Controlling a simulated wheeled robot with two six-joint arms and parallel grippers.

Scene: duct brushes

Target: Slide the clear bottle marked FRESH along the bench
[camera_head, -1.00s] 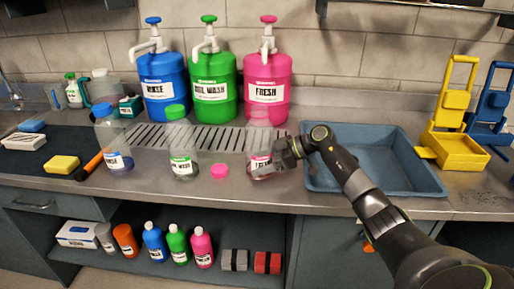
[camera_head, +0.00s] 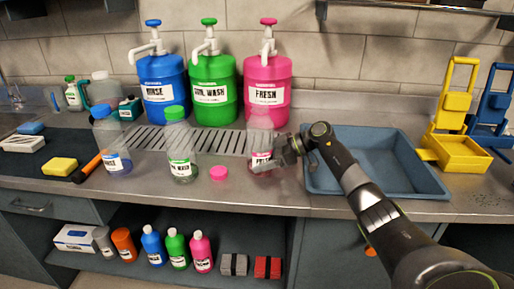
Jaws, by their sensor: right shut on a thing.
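The clear bottle marked FRESH (camera_head: 260,140) stands upright on the bench (camera_head: 215,197), in front of the pink pump container. It has no cap on, and its lower part and label are partly hidden by my gripper. My right gripper (camera_head: 272,162) comes in from the right and is shut on the bottle at label height. A pink cap (camera_head: 218,173) lies on the bench just left of the bottle. My left gripper is not in view.
Clear bottles with a green cap (camera_head: 179,150) and a blue cap (camera_head: 113,145) stand to the left. Pink (camera_head: 269,78), green and blue pump containers stand behind, beyond a slotted drain grate (camera_head: 225,141). A blue-grey tray (camera_head: 425,180) lies close on the right.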

